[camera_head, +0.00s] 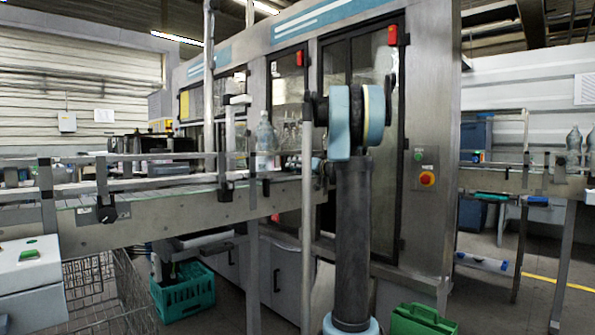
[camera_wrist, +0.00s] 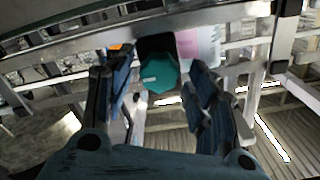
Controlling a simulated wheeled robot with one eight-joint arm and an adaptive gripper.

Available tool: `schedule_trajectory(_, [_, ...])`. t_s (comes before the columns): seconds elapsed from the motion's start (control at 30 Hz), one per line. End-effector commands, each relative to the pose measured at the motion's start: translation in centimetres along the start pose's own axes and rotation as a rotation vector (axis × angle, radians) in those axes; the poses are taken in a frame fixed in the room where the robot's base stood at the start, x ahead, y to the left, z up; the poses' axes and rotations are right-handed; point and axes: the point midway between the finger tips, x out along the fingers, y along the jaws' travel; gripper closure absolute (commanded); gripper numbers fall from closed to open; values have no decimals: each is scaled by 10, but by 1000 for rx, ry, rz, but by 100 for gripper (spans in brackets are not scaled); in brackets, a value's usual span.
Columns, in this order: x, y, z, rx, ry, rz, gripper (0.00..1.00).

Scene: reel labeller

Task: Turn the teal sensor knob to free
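The teal knob (camera_wrist: 160,73) shows near the top middle of the wrist view, faceted, with a short pale mark on the left of its face. A dark block (camera_wrist: 155,44) sits right behind it. My gripper (camera_wrist: 160,66) is open, with one finger on each side of the knob in the picture. Gaps show between both fingers and the knob, so nothing is gripped. I cannot tell how far the fingertips are from the knob in depth. In the head view my arm stands in front of the machine, and the knob and gripper cannot be made out there.
Metal conveyor rails (camera_wrist: 250,12) run close around the knob. A pink and white panel (camera_wrist: 199,46) stands just right of it. In the head view a clear bottle (camera_head: 265,140) stands on the conveyor (camera_head: 150,215). A red button (camera_head: 427,179) is on the machine cabinet.

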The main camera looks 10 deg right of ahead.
Motion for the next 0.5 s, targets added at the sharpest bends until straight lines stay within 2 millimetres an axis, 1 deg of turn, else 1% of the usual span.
schedule_trajectory(0.3, [-2, 1, 0, 0, 0, 1, 48])
schedule_trajectory(0.37, [-7, 1, 0, 0, 0, 2, 48])
schedule_trajectory(0.5, [-25, 1, 0, 0, 0, 3, 48])
